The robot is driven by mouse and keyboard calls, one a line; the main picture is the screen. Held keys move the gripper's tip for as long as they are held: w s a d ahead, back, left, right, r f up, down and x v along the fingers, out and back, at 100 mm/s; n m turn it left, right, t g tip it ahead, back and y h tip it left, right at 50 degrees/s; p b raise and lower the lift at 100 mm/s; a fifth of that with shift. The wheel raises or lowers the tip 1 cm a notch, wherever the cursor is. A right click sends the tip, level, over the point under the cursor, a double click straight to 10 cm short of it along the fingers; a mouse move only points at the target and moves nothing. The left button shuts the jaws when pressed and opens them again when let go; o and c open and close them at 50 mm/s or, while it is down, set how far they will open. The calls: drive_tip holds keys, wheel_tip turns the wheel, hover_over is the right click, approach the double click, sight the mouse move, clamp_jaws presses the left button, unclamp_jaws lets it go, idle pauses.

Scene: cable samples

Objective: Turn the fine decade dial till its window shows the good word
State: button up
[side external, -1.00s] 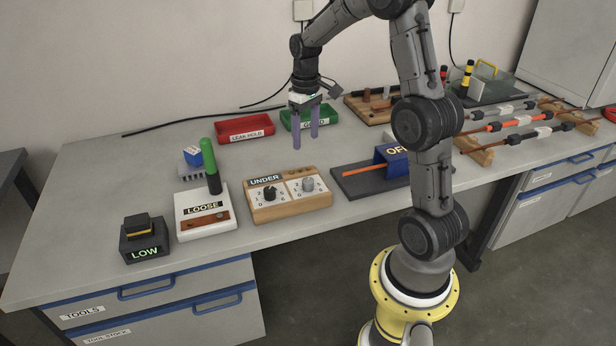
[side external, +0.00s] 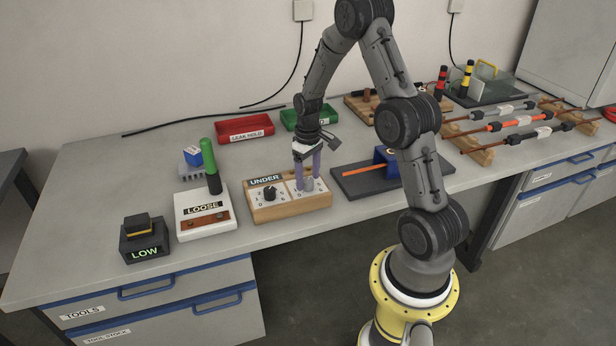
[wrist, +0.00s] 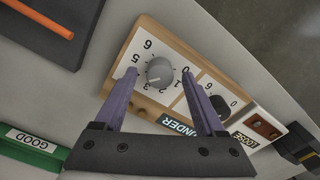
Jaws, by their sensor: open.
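The wooden decade box (side external: 290,205) carries two dials, and its window (side external: 265,181) reads UNDER. The grey dial (side external: 307,185) is on the right half in the side view, partly hidden by my fingers; it also shows in the wrist view (wrist: 159,72). The black dial (side external: 269,193) is on the left half. Which of them is the fine dial is not labelled in view. My gripper (side external: 308,186) points down over the grey dial, fingers open on either side of it. In the wrist view the fingers (wrist: 163,73) appear apart from the knob.
A white box with a LOOSE window (side external: 205,215) and green-topped handle stands left, with a LOW unit (side external: 143,240) beyond. A dark base (side external: 365,180) with a blue block and orange rod lies close on the right. Red (side external: 245,128) and green (side external: 290,119) trays are behind.

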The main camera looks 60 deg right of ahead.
drive_tip(key=shift+f, duration=0.2)
drive_tip(key=shift+c, duration=0.2)
clamp_jaws()
drive_tip(key=shift+m, duration=0.4)
drive_tip(key=m, duration=0.2)
drive_tip(key=shift+r+m, duration=0.1)
drive_tip(key=shift+m, duration=2.4)
